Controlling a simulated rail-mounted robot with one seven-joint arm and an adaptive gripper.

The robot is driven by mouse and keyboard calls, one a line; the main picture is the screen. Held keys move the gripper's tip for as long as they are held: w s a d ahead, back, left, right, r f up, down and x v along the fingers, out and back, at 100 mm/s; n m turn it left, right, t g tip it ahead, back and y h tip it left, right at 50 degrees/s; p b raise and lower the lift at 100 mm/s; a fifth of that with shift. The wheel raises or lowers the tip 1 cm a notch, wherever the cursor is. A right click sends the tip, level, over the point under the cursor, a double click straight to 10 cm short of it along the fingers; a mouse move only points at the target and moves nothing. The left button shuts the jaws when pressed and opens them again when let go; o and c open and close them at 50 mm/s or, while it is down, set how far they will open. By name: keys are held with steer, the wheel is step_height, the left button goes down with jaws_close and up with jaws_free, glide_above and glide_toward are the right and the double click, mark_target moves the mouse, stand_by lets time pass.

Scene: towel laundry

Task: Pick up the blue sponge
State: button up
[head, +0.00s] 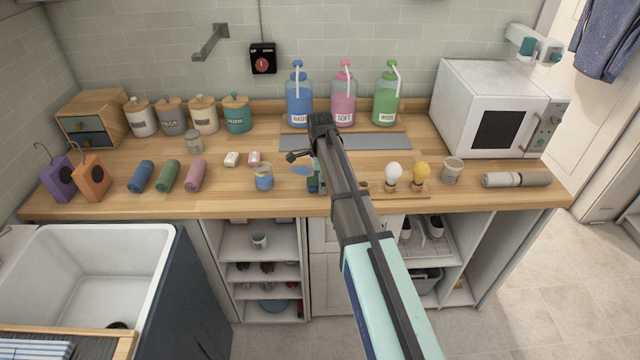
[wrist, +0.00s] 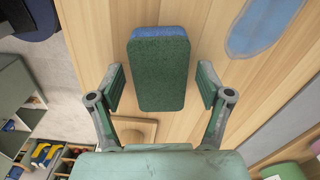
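The blue sponge (wrist: 160,70) has a dark green scouring face towards the camera and a blue edge at its top in the wrist view. It appears between the two fingers of my gripper (wrist: 161,85), over the wooden counter. The gripper is open, with a visible gap on each side of the sponge. In the head view my arm covers most of this spot. A small green and dark patch shows left of the arm near the counter's front, and I cannot tell sponge from finger there.
A flat blue oval (wrist: 264,26) lies beside the sponge on the counter (head: 225,202). A jar with blue contents (head: 264,180) stands to the left. White and yellow bulbs (head: 394,174) stand right of my arm. Pump bottles (head: 299,101) and a microwave (head: 455,99) are behind.

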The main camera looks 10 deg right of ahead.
steer(key=c, duration=0.5)
steer(key=shift+c, duration=0.2)
steer(key=shift+r, duration=0.1)
step_height(320, 180, up, 20)
steer(key=b, duration=0.5)
steer(key=c, duration=0.3)
steer(key=shift+c, duration=0.2)
